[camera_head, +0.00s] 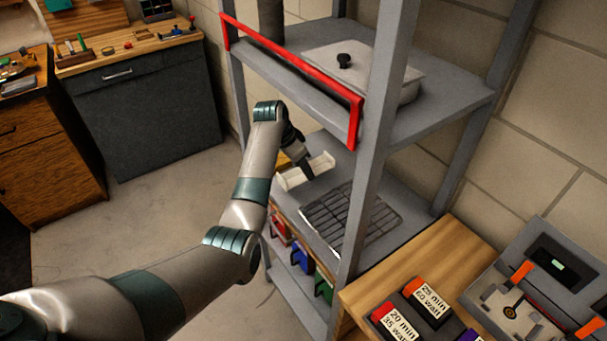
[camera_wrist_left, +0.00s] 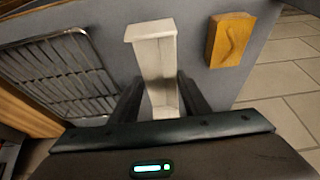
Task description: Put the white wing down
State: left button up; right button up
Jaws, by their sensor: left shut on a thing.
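The white wing (camera_head: 306,172) is at the middle shelf (camera_head: 327,147) of the grey rack, left of a wire rack. My left gripper (camera_head: 306,170) reaches in from the left and is shut on the wing. In the left wrist view the wing (camera_wrist_left: 155,58) stands out between the two dark fingers (camera_wrist_left: 158,100), with the grey shelf surface (camera_wrist_left: 110,22) behind it. I cannot tell whether the wing touches the shelf. My right gripper is not in view.
The wire rack (camera_head: 350,212) lies right of the wing. A wooden block (camera_wrist_left: 230,40) sits on its other side near the shelf edge. The upper shelf with a red-framed front (camera_head: 290,62) and a lidded white container (camera_head: 365,72) is above. Coloured bins (camera_head: 300,258) stand below.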

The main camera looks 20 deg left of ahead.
aim_at(302, 174)
pick_arm(q)
jog(key=shift+d+f, duration=0.1)
jog(key=shift+f, duration=0.05)
jog(key=shift+f+p, duration=0.3)
notch_tip(302, 174, down, 2)
jog(key=shift+f+p, duration=0.1)
jog(key=shift+p, duration=0.4)
jog(key=shift+w+f+p, duration=0.1)
jog(key=shift+p, duration=0.2)
jog(key=shift+d+f, duration=0.1)
jog(key=shift+f, duration=0.2)
jog(key=o, duration=1)
jog(key=shift+f, duration=0.1)
